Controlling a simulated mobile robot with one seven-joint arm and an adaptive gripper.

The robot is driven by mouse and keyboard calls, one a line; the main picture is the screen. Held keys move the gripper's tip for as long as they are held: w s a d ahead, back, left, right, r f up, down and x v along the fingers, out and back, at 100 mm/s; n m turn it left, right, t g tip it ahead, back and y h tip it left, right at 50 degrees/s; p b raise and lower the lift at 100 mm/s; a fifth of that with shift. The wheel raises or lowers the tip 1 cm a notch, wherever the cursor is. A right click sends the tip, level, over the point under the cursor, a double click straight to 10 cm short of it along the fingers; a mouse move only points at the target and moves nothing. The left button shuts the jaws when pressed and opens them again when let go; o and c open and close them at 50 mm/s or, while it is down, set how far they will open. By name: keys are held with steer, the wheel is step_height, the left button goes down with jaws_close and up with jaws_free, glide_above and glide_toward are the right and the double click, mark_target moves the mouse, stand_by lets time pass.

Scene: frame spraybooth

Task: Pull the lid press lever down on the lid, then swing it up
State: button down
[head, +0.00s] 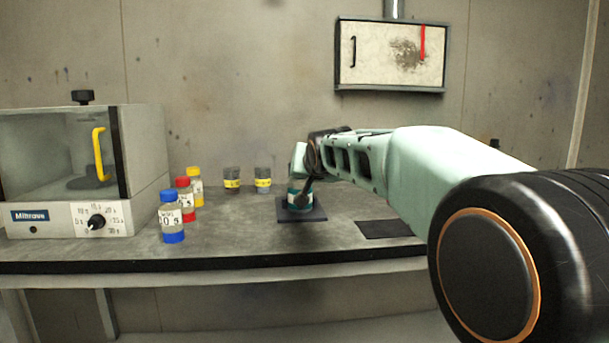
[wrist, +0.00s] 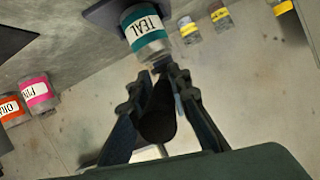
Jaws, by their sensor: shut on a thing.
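A teal-labelled can (head: 300,201) stands on a dark square pad (head: 316,217) on the bench. A dark, round-ended bar, seemingly the lid press lever (wrist: 156,122), lies between my fingers and points toward the can's lid end. My gripper (wrist: 160,80) is shut on this bar, close to the can. In the head view my gripper (head: 305,190) is at the can and partly covers it. The lever's pivot and its contact with the lid are hidden.
A glass-fronted oven (head: 75,218) with a yellow handle stands at left. Blue (head: 173,220), red (head: 186,200) and yellow (head: 196,187) jars stand beside it. A flat dark mat (head: 384,229) lies right. A cabinet (head: 380,60) hangs above.

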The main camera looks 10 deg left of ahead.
steer(key=c, duration=1.8)
jaws_free()
steer(key=shift+o, duration=0.2)
steer(key=shift+v, duration=3.8)
steer(key=shift+c, duration=0.2)
